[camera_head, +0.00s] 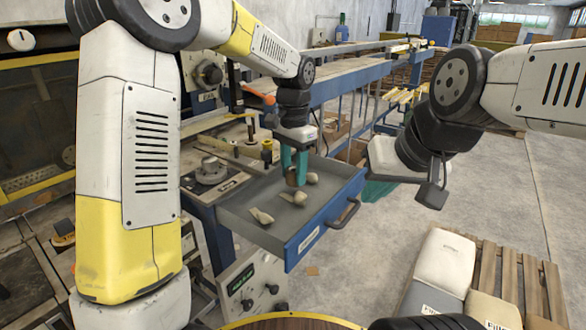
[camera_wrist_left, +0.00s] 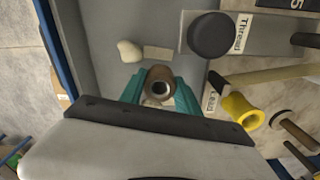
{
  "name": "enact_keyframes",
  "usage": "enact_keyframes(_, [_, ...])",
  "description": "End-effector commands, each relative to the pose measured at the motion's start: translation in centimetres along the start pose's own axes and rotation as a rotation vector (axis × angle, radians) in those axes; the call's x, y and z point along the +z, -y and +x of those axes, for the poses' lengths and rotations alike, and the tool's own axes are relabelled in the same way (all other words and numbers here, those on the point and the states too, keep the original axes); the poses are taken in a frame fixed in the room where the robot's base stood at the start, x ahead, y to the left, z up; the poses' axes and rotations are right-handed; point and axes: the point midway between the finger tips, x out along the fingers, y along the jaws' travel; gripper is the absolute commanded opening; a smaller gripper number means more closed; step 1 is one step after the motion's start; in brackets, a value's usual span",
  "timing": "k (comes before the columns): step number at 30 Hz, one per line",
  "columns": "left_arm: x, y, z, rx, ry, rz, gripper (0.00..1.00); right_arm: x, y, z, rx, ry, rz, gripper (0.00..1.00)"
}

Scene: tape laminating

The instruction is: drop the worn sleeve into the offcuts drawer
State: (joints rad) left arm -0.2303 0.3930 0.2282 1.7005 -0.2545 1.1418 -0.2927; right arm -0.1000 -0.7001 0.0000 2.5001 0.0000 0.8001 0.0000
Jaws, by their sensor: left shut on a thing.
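My left gripper (camera_head: 295,166), with teal fingers, is shut on the worn sleeve (camera_head: 292,181). In the left wrist view the sleeve (camera_wrist_left: 158,80) is a short brown tube with a dark bore, between the fingertips (camera_wrist_left: 159,92). The offcuts drawer (camera_head: 330,212) is pulled open, with a blue front and a grey inside. The left gripper holds the sleeve over or inside the drawer; the exact height is unclear. Several pale offcuts lie in the drawer. My right gripper (camera_head: 378,190) is right of the drawer, its teal fingers partly hidden by its own hand.
The drawer handle (camera_head: 343,214) sticks out at the front. A bench top with tools adjoins the drawer; a yellow spool (camera_wrist_left: 240,110) shows in the left wrist view. Filled sacks (camera_head: 442,262) lie on a wooden pallet (camera_head: 509,278) at lower right.

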Motion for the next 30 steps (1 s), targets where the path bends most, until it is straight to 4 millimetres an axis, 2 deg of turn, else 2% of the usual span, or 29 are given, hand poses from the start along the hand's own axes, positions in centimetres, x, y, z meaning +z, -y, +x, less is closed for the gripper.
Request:
enact_keyframes(22, [0.0, 0.0, 1.4, -0.001, -0.002, -0.001, 0.0, 0.0, 0.0, 0.0, 0.0, 0.0, 0.0, 0.0])
enact_keyframes(23, [0.0, 0.0, 1.4, -0.001, -0.002, -0.001, 0.41, 0.0, 0.0, 0.0, 0.0, 0.0, 0.0, 0.0])
enact_keyframes(24, [0.0, 0.0, 1.4, -0.001, -0.002, -0.001, 0.48, 0.0, 0.0, 0.0, 0.0, 0.0, 0.0, 0.0])
enact_keyframes(26, [0.0, 0.0, 1.4, -0.001, -0.002, -0.001, 0.6, 0.0, 0.0, 0.0, 0.0, 0.0, 0.0, 0.0])
enact_keyframes(30, [0.0, 0.0, 1.4, -0.001, -0.002, -0.001, 0.6, 0.0, 0.0, 0.0, 0.0, 0.0, 0.0, 0.0])
